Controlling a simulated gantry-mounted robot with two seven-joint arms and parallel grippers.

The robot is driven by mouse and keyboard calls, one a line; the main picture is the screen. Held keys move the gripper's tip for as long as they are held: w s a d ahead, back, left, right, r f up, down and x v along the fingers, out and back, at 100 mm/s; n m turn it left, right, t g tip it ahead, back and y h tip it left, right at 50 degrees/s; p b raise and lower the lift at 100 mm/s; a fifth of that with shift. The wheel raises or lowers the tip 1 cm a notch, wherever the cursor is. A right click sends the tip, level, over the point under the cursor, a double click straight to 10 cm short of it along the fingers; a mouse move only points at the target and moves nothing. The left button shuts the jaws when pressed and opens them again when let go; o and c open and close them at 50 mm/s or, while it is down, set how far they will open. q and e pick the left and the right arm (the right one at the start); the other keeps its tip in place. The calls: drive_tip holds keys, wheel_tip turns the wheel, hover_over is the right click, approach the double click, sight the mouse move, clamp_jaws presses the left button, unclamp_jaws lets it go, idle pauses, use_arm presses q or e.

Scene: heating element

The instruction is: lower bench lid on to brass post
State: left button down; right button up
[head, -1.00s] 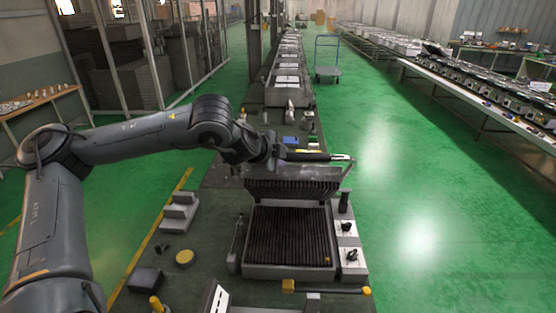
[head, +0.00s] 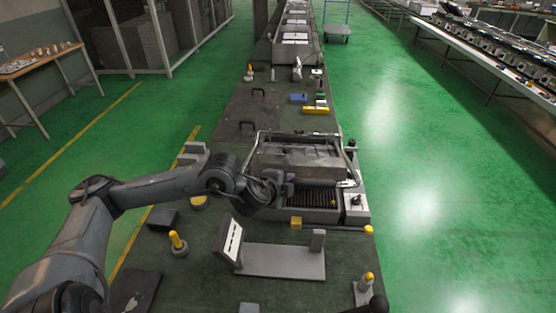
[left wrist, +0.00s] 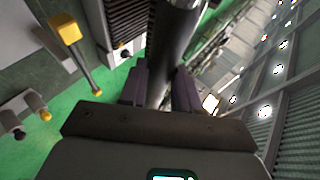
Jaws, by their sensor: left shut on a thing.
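The bench lid (head: 302,158) is a grey, worn panel hinged at the back of a ribbed grill unit. It is tilted low over the dark ribbed base (head: 312,197), whose front part still shows. My left gripper (head: 283,187) is at the lid's front left. In the left wrist view its two fingers (left wrist: 160,92) are shut on a dark round bar (left wrist: 178,45), which appears to be the lid's handle. A yellow-brass block (head: 296,222) stands in front of the unit, with a thin rod running right to a brass tip (head: 368,230). I cannot tell which piece is the brass post.
A grey bracket (head: 285,260) with an upright plate stands nearer on the bench. A yellow-topped peg (head: 178,242) is at the left and another (head: 367,283) at the right. Green floor lies open on both sides.

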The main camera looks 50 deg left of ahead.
drive_tip(key=f+b, duration=0.2)
drive_tip(key=f, duration=0.1)
drive_tip(key=f+b, duration=0.1)
drive_tip(key=shift+w+a+f+b, duration=0.15)
drive_tip(key=shift+a+f+b, duration=0.1)
drive_tip(key=shift+a+b, duration=0.05)
use_arm(q)
wheel_tip(320, 180, down, 8)
drive_tip(key=s+d, duration=0.1)
drive_tip(key=shift+s+d+f, duration=0.15)
drive_tip(key=shift+s+d, duration=0.1)
drive_tip(key=shift+d, duration=0.15)
use_arm(e)
drive_tip(key=shift+d, duration=0.1)
use_arm(q)
drive_tip(key=c, duration=0.8)
unclamp_jaws()
use_arm(e)
drive_tip(key=shift+d, duration=0.1)
use_arm(q)
drive_tip(key=shift+r, duration=0.2)
use_arm(e)
drive_tip(key=shift+r, duration=0.1)
